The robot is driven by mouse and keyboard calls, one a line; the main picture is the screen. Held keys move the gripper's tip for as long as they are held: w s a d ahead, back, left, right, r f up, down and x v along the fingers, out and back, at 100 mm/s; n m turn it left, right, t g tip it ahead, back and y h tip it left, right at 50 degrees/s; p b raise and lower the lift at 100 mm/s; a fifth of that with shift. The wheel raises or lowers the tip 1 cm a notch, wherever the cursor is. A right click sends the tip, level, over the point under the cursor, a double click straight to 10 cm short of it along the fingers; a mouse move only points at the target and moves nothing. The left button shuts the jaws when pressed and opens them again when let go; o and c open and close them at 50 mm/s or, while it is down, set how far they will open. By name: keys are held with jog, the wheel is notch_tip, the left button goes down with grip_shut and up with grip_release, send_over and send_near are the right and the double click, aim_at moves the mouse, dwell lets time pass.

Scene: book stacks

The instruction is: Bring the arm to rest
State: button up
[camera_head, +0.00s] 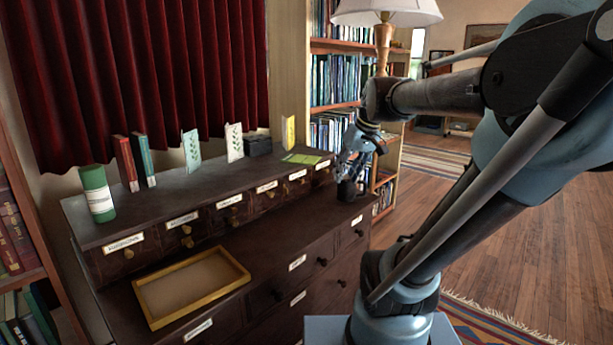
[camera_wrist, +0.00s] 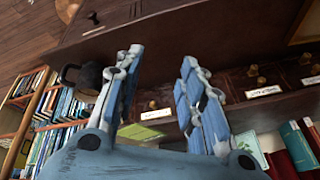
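My arm reaches from the right side of the head view over the right end of the dark wooden cabinet (camera_head: 275,225). My gripper (camera_head: 350,165) hangs near the right end of the row of small drawers. In the wrist view its two blue fingers (camera_wrist: 160,62) stand apart with nothing between them. A dark mug-like thing (camera_wrist: 86,77) shows beside the left finger in the wrist view, outside the grip. A dark shape (camera_head: 347,190) also shows just below my gripper in the head view; whether they touch is unclear.
A yellow-rimmed tray (camera_head: 232,263) lies on the lower cabinet top. Above stand a green canister (camera_head: 97,194), red book (camera_head: 125,163), upright cards (camera_head: 191,150) and a dark box (camera_head: 259,146). A lamp (camera_head: 385,45) and bookshelf (camera_head: 335,80) are behind my gripper. Open floor lies right.

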jog(key=s+d+f+m+h, duration=0.1)
jog(key=s+d+f, duration=0.2)
jog(key=s+f, duration=0.4)
jog(key=s+d+f+m+g+h, duration=0.1)
jog(key=s+d+f+m+h, duration=0.1)
jog(key=s+f, duration=0.6)
notch_tip(320, 180, down, 3)
jog(key=shift+s+d, duration=0.15)
jog(key=shift+d, duration=0.75)
jog(key=shift+w+f, duration=0.2)
jog(key=shift+w, duration=0.25)
jog(key=shift+a, duration=0.1)
